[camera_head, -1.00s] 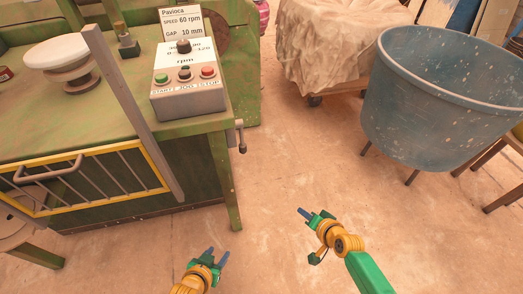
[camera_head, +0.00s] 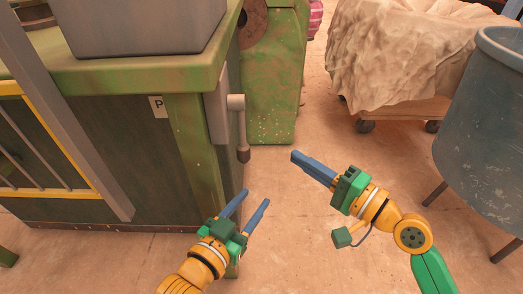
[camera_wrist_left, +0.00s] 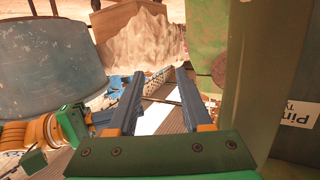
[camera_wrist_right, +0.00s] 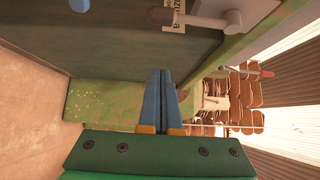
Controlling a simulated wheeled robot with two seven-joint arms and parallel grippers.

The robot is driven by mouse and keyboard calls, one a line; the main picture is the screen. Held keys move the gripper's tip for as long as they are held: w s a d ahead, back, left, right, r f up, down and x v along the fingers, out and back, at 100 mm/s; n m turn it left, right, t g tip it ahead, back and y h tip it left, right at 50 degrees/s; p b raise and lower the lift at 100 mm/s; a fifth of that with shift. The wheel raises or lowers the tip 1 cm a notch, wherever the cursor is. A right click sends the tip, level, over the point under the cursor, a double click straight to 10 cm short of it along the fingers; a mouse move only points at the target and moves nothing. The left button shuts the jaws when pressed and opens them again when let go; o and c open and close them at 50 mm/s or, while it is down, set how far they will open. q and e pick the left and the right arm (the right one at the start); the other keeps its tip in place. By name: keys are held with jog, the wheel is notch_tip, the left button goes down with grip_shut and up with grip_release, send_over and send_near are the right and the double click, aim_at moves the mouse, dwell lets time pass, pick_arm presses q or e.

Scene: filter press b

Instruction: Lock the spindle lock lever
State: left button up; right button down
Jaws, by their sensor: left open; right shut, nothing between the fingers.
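The spindle lock lever (camera_head: 240,125) is a grey handle on the right side of the green machine. Its pivot (camera_head: 236,101) is at the top and the arm hangs straight down to a dark knob (camera_head: 243,155). In the right wrist view the lever (camera_wrist_right: 205,20) shows at the top edge. My left gripper (camera_head: 254,196) is open and empty, below the lever and apart from it. My right gripper (camera_head: 295,157) is shut and empty, right of the knob with a gap between them, its fingers pointing left.
The green machine frame (camera_head: 185,150) has a sign marked P (camera_head: 157,107). A grey control box (camera_head: 145,25) stands on top. A yellow-edged guard (camera_head: 50,135) is at left. A blue tub (camera_head: 490,130) and a cloth-covered cart (camera_head: 390,55) stand at right. Open floor lies between.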

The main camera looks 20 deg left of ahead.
pick_arm(q)
jog(key=s+d+r+m+t+h+b, duration=0.1)
jog(key=s+r+t+h+b, duration=0.3)
jog(key=r+t, duration=0.85)
jog(key=g, duration=0.2)
jog(key=w+g+p, duration=0.2)
jog(key=g, duration=0.1)
jog(key=shift+w+d+f+g+y, duration=0.15)
jog(key=shift+f+g+y, duration=0.2)
jog(key=shift+f+y, duration=0.05)
pick_arm(e)
jog(key=w+a, duration=0.1)
jog(key=a, duration=0.8)
jog(key=shift+a, duration=0.15)
jog(key=shift+w, duration=0.1)
